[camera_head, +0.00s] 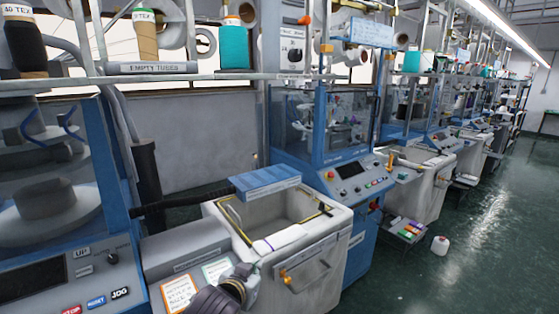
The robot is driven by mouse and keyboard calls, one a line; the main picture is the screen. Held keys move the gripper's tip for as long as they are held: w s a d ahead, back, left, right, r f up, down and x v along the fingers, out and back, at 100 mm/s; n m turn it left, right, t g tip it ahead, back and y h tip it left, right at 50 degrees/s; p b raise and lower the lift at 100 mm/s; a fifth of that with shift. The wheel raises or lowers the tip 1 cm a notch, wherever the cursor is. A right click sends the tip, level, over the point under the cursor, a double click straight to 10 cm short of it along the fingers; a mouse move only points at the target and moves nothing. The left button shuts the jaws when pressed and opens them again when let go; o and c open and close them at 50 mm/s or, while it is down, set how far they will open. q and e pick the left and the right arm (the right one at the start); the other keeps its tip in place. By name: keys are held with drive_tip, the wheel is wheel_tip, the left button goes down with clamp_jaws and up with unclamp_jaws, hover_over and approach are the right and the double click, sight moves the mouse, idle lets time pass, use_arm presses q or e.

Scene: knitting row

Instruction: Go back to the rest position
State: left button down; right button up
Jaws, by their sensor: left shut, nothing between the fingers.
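My left gripper (245,273) shows at the bottom of the head view, left of centre, with the dark end of my arm below it. It is shut and empty. It appears in front of the near corner of a white bin (325,250), beside two paper labels on a grey surface. I cannot tell its exact distance from the bin. My right gripper is not in view.
Blue knitting machines (360,182) stand in a row going back to the right. A shelf (180,79) above carries yarn cones. A low rack (405,231) and a white jug (440,245) are on the green floor (470,275), which is open at the right.

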use_arm(q)
drive_tip(key=s+a+f+n+g+y, duration=0.15)
drive_tip(key=s+a+f+g, duration=0.25)
drive_tip(key=s+a+f, duration=0.55)
drive_tip(key=s+a+f+n+g+y, duration=0.15)
drive_tip(key=s+a+f+g, duration=0.35)
drive_tip(key=s+f, duration=0.7)
drive_tip(key=s+a+f, duration=0.1)
drive_tip(key=s+f, duration=0.1)
drive_tip(key=f, duration=1.4)
drive_tip(key=s+f, duration=0.2)
drive_tip(key=f, duration=1.4)
drive_tip(key=s+a+f+g, duration=0.1)
drive_tip(key=s+a+f, duration=0.1)
drive_tip(key=s+f, duration=0.7)
drive_tip(key=s+a+f+g, duration=0.1)
drive_tip(key=s+a+f, duration=0.1)
drive_tip(key=s+f, duration=0.7)
drive_tip(key=shift+s+a+f+m, duration=0.2)
drive_tip(key=shift+s+f+m, duration=0.15)
drive_tip(key=shift+s, duration=1.75)
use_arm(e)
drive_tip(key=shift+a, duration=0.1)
